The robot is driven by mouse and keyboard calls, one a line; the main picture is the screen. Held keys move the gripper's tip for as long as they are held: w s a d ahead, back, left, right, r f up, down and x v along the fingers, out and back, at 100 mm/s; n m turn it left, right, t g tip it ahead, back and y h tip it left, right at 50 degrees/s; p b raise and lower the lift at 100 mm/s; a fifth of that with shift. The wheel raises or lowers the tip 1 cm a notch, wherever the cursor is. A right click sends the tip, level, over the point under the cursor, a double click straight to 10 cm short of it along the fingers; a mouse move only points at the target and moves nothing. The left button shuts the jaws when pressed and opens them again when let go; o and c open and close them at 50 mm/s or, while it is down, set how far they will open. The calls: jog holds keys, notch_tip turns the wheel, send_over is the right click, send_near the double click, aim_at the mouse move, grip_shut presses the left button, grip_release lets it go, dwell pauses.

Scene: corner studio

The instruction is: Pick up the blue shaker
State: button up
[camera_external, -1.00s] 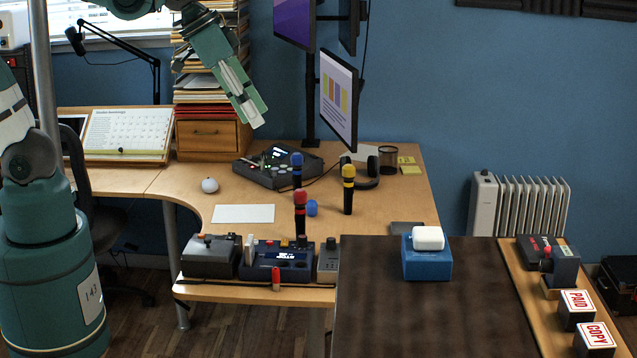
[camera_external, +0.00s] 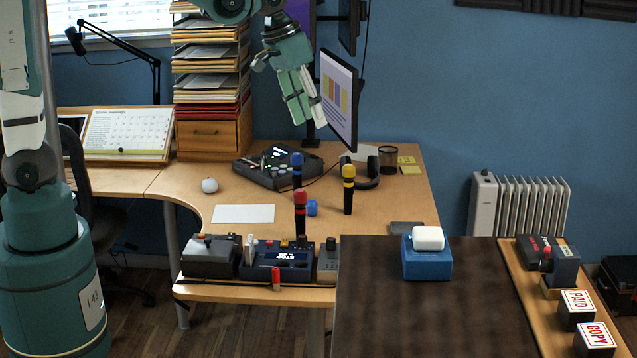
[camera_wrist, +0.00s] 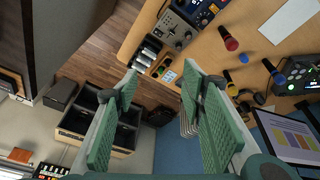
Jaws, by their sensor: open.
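A small round blue object, apparently the blue shaker (camera_external: 312,208), rests on the wooden desk between the red and yellow microphones. It also shows as a small blue shape at the right of the wrist view (camera_wrist: 243,58). My gripper (camera_external: 309,123) is open and empty, high above the desk in front of the monitor. It is well above and behind the shaker, apart from it. In the wrist view its two green fingers (camera_wrist: 162,72) are spread with nothing between them.
Red (camera_external: 300,212), yellow (camera_external: 348,188) and blue (camera_external: 297,170) microphones stand close around the shaker. A monitor (camera_external: 338,98) is beside my gripper. A white round object (camera_external: 209,185) and white sheet (camera_external: 243,214) lie left. A blue box (camera_external: 427,265) sits on the dark table.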

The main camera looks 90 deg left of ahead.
jog(key=w+a+f+n+g+b, duration=0.1)
jog(key=w+a+f, duration=0.15)
jog(key=a, duration=0.35)
jog(key=w+a+f+n, duration=0.1)
jog(key=a+f, duration=0.3)
jog(key=a, duration=0.2)
jog(key=n+g+h+b, duration=0.1)
jog(key=n+g+b, duration=0.15)
jog(key=n, duration=0.35)
send_over(312, 201)
jog(key=f, duration=3)
jog(key=shift+d, duration=0.35)
jog(key=shift+s+a+f, duration=0.1)
jog(key=shift+a+f, duration=0.1)
jog(key=shift+f, duration=0.1)
jog(key=shift+f, duration=1.25)
jog(key=shift+f, duration=0.1)
